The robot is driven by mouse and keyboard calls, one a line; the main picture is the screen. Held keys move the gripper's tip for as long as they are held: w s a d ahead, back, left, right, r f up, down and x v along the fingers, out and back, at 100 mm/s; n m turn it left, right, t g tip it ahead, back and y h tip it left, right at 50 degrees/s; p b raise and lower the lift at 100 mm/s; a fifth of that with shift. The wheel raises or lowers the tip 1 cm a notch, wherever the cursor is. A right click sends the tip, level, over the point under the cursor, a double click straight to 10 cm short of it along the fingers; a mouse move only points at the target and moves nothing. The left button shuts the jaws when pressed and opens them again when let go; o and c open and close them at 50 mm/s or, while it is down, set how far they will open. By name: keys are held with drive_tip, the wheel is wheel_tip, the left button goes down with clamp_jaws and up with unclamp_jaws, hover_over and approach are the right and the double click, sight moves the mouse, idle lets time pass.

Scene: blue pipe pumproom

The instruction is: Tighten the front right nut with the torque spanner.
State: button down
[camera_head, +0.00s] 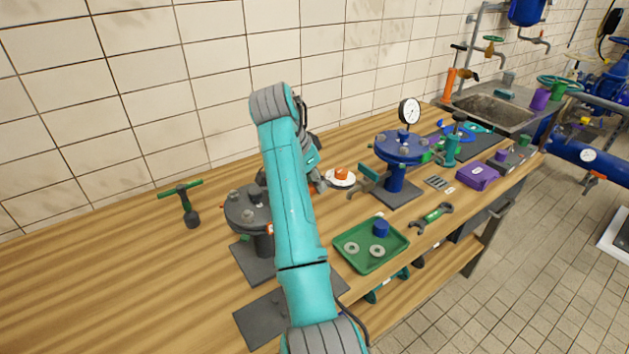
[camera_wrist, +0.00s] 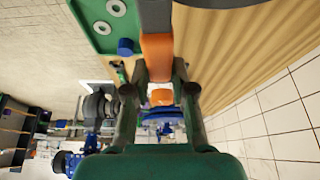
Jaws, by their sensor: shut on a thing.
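My gripper (camera_wrist: 159,72) is shut on the orange handle of the torque spanner (camera_wrist: 157,48) in the wrist view. A dark grey part of the spanner runs to the top edge there. In the head view my gripper (camera_head: 317,178) is mostly hidden behind my teal arm. The grey flange (camera_head: 240,207) on its stand is left of my arm, with several nuts and bolts on top. Its right side is covered by my arm, so its front right nut is hidden. The spanner's working end cannot be made out in the head view.
A green tray (camera_head: 346,262) holds washers and a blue cylinder. A blue flange (camera_head: 403,148) carries a dial gauge. A green spanner (camera_head: 433,216) and T-handle tool (camera_head: 182,200) lie apart.

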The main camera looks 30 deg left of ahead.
drive_tip(key=shift+w+a+n, duration=0.1)
drive_tip(key=shift+a+n, duration=0.1)
drive_tip(key=shift+n, duration=0.1)
drive_tip(key=shift+r, duration=0.4)
drive_tip(key=shift+r, duration=1.65)
